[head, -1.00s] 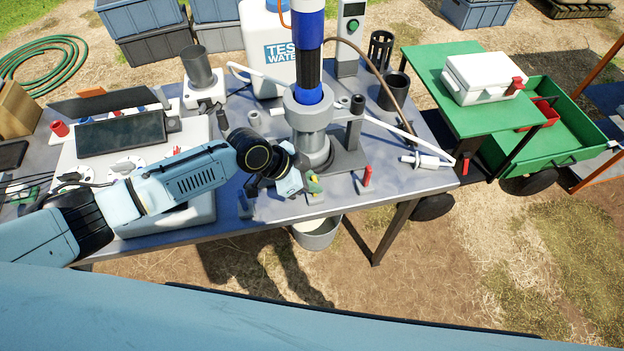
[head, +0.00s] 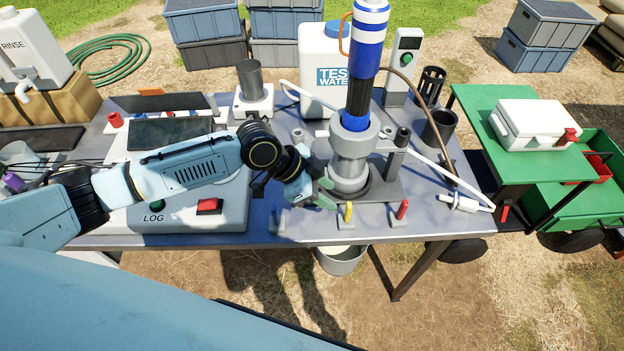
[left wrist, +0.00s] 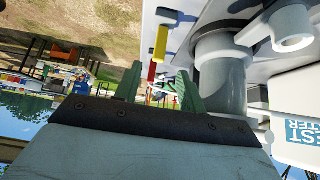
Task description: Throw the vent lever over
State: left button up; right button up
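A row of small levers stands along the table's front edge: a yellow one (head: 348,212), a red one (head: 403,209) and a blue-grey one (head: 278,221). I cannot read which is the vent lever. The yellow lever stands roughly upright on its base. My left gripper (head: 325,193) has green fingers, spread and empty, just left of the yellow lever and apart from it, in front of the grey pump cylinder (head: 350,160). In the left wrist view the yellow lever (left wrist: 161,42) lies beyond the two open fingers, with the red lever (left wrist: 152,71) behind it. My right gripper is out of view.
The grey cylinder with its blue-and-white tube (head: 368,30) stands close behind the gripper. A logger box (head: 215,215) lies under my left arm. A white bucket (head: 341,258) hangs below the front edge. A white valve fitting (head: 465,203) lies at the right.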

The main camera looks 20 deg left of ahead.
pick_arm(q)
jog(key=v, duration=0.5)
jog(key=shift+r, duration=0.1)
dwell(0.3)
